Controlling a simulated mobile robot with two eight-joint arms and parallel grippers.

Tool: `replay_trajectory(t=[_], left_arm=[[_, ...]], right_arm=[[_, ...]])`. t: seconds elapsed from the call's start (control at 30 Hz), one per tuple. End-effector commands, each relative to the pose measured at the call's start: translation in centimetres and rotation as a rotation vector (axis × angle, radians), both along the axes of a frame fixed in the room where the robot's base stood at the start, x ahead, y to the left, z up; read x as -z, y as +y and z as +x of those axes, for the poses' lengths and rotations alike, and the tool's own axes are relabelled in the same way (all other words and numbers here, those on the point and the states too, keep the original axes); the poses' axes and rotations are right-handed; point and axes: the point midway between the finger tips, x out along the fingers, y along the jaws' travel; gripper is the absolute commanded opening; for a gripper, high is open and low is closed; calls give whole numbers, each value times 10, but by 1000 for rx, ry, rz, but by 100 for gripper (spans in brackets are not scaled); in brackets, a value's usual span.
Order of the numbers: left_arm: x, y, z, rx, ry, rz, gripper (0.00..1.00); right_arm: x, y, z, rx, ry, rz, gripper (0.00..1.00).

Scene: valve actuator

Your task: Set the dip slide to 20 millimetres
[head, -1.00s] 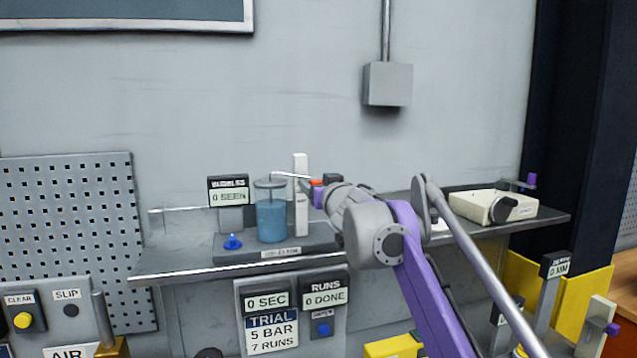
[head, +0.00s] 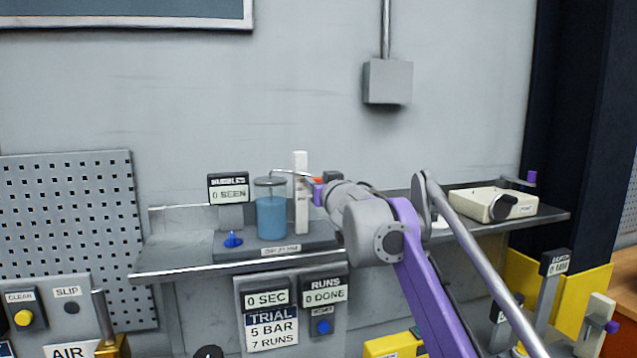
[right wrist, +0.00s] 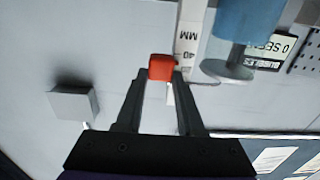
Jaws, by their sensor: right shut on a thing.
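The dip slide is on a white upright scale post (head: 300,205) beside a jar of blue liquid (head: 271,217). Its red knob (head: 317,181) sits near the upper part of the post. My right gripper (head: 319,192) reaches in from the right and is shut on the red knob. In the right wrist view, the red knob (right wrist: 161,67) is between the fingertips of my right gripper (right wrist: 160,78). The scale post (right wrist: 187,40) there shows a "40" and "MM" marking. A thin bent rod runs from the slide toward the jar top. My left gripper is not in view.
The jar stands on a grey base on a wall shelf (head: 190,264), with a bubble counter (head: 229,188) reading 0 SEEN and a blue knob (head: 233,240) at left. A cream box (head: 493,204) stands on the shelf at right. A grey wall box (head: 388,83) is above.

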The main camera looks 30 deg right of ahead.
Motion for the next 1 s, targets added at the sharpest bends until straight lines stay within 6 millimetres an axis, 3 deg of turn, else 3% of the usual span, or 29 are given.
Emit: replay_trajectory(t=[0.8, 1.0], left_arm=[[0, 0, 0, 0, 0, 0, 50], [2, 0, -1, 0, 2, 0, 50]], right_arm=[[0, 0, 0, 0, 0, 0, 0], [-11, 0, 0, 0, 0, 0, 0]])
